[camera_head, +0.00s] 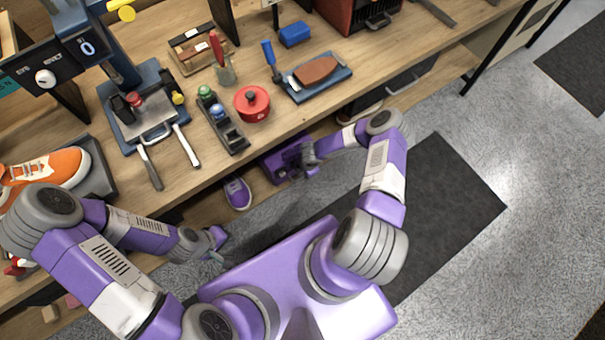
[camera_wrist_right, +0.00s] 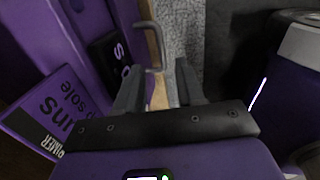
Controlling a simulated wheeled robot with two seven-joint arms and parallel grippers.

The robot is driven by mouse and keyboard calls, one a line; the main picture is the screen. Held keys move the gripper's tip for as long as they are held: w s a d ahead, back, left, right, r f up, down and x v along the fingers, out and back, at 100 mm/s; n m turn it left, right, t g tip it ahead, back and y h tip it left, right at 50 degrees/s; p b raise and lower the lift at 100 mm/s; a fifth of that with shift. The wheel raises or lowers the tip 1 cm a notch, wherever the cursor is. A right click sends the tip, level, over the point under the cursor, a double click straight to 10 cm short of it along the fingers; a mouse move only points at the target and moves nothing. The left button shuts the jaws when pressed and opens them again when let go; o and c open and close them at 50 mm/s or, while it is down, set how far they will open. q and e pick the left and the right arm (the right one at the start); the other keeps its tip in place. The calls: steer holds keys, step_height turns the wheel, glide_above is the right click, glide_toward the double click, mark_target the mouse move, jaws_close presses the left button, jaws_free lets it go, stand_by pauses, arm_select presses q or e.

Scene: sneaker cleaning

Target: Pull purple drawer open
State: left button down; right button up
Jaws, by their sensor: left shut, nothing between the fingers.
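The purple drawer (camera_head: 277,166) is under the workbench in the head view, partly hidden by my right gripper (camera_head: 308,156). In the right wrist view, purple surfaces (camera_wrist_right: 75,35) fill the upper left. A thin grey bent handle (camera_wrist_right: 158,42) stands out beside them. My right gripper (camera_wrist_right: 158,82) is open, and the handle's lower end lies in front of the gap between its fingers. I cannot tell whether they touch. My left gripper (camera_head: 217,245) is shut and empty, low over the floor in front of the bench.
The workbench top (camera_head: 300,113) holds a red pot (camera_head: 252,103), a brush tray (camera_head: 318,76) and an orange sneaker (camera_head: 48,172). A purple shoe (camera_head: 237,193) sits below, left of the drawer. A purple box with lettering (camera_wrist_right: 40,112) shows in the wrist view. A dark mat (camera_head: 440,205) lies on the floor.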

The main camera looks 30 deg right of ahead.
mark_target(302, 176)
steer(key=f+b, duration=0.1)
steer(key=f, duration=0.1)
steer(key=f+b, duration=0.1)
steer(key=f, duration=0.1)
steer(key=w+f+b, duration=0.1)
steer(key=f, duration=0.2)
steer(key=shift+w+a, duration=0.1)
steer(key=shift+f, duration=0.1)
jaws_close()
